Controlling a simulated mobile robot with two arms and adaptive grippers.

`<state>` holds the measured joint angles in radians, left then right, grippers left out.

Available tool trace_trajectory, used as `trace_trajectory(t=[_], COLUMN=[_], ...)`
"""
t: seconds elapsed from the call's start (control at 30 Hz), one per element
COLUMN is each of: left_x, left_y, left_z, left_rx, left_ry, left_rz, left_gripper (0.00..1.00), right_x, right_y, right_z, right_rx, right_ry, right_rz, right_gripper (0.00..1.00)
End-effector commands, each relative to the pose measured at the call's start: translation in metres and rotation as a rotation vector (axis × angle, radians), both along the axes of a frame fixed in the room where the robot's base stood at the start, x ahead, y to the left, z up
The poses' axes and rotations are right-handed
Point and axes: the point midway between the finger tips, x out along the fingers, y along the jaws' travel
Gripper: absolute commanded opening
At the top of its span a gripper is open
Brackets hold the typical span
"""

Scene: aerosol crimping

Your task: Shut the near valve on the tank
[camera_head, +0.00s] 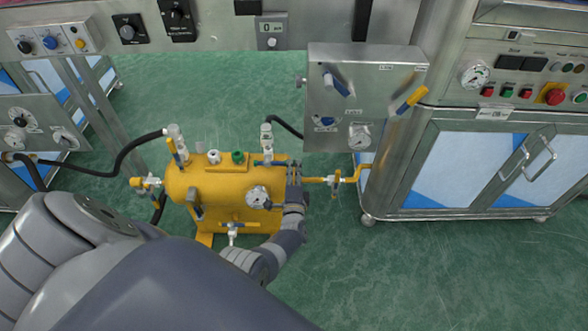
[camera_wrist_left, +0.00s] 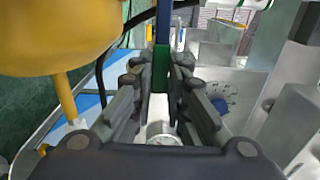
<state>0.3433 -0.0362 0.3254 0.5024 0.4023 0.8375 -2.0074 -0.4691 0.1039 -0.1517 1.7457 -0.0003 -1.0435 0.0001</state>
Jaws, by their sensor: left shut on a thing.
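The yellow tank (camera_head: 225,188) stands on the floor in the head view; part of a yellow rounded body (camera_wrist_left: 55,35) fills the upper left of the left wrist view. My right gripper is not in view.
A yellow pipe with a valve (camera_head: 335,181) leaves the tank's right side towards a steel panel box (camera_head: 362,95). A round gauge (camera_head: 257,196) sits on the tank front. Black hoses (camera_head: 130,150) run left. A steel cabinet (camera_head: 480,180) stands right; the green floor before it is clear.

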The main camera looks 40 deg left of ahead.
Motion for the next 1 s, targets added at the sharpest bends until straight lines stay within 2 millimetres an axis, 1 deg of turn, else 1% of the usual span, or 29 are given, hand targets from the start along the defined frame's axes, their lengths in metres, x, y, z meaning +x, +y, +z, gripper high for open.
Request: trace_trajectory(t=[0.03,0.1,0.43,0.57,0.77,1.0], left_x=[-0.001,-0.001,-0.001,-0.004,-0.019,-0.044], left_y=[-0.001,-0.001,0.0,-0.003,-0.013,-0.03], left_z=[-0.003,-0.003,-0.001,-0.002,-0.002,-0.002], left_rx=[0.004,0.004,0.002,0.001,0.0,0.001], left_ry=[0.011,0.01,0.005,0.003,0.004,0.006], left_rz=[-0.004,-0.003,-0.002,-0.002,-0.001,-0.001], left_gripper=[0.21,0.34,0.34,0.34,0.34,0.34], right_x=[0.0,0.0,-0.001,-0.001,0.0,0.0], right_y=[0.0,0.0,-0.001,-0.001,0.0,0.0], right_z=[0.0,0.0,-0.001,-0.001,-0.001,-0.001], right_rx=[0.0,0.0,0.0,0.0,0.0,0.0], right_ry=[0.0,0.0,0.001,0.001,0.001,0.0], right_rz=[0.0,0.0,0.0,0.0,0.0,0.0], right_gripper=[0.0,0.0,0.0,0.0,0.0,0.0])
